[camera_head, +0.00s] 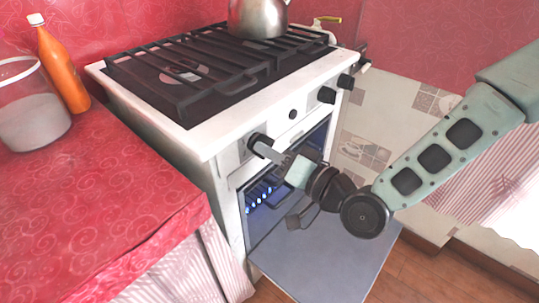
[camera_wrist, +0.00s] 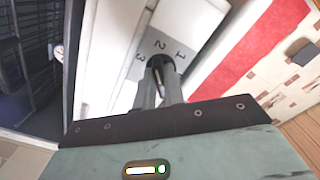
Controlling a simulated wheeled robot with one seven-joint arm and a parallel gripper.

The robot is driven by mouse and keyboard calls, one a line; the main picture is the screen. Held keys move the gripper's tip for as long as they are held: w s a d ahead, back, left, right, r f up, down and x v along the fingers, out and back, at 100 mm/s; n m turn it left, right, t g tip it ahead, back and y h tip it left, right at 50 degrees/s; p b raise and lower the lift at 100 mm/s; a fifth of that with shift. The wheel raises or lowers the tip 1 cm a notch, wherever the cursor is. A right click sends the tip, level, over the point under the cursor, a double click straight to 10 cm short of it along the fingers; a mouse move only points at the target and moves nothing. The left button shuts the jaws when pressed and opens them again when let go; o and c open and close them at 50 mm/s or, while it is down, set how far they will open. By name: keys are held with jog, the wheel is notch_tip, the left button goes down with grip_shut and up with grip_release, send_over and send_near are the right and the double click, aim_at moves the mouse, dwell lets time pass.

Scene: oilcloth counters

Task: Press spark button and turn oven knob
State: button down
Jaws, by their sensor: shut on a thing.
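The white stove (camera_head: 225,140) stands in the middle of the head view, with black knobs along its front panel. My gripper (camera_head: 266,147) is shut on the leftmost oven knob (camera_head: 256,139). In the wrist view my gripper (camera_wrist: 160,80) has its fingers around the black knob (camera_wrist: 161,62), beside the printed numbers 1, 2 and 3. A small round black button (camera_head: 292,114) sits near the middle of the front panel; I cannot tell whether it is the spark button. The oven door (camera_head: 330,262) is open downward, and blue flames (camera_head: 262,193) show inside.
Two more black knobs (camera_head: 327,95) are at the panel's right. A kettle (camera_head: 259,17) stands on the black grate (camera_head: 190,72). The red counter (camera_head: 90,215) at left holds an orange bottle (camera_head: 60,67) and a clear container (camera_head: 32,112). My arm passes above the open door.

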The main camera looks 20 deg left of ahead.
jog(key=shift+w+d+f+n+b, duration=0.1)
jog(key=shift+n+b, duration=1.35)
jog(key=shift+n, duration=0.95)
jog(key=shift+w+d+f+n+b, duration=0.1)
jog(key=shift+n+b, duration=1.3)
jog(key=shift+n, duration=1)
jog(key=c, duration=1.5)
grip_release()
jog(key=shift+a+r, duration=0.1)
jog(key=shift+s, duration=0.1)
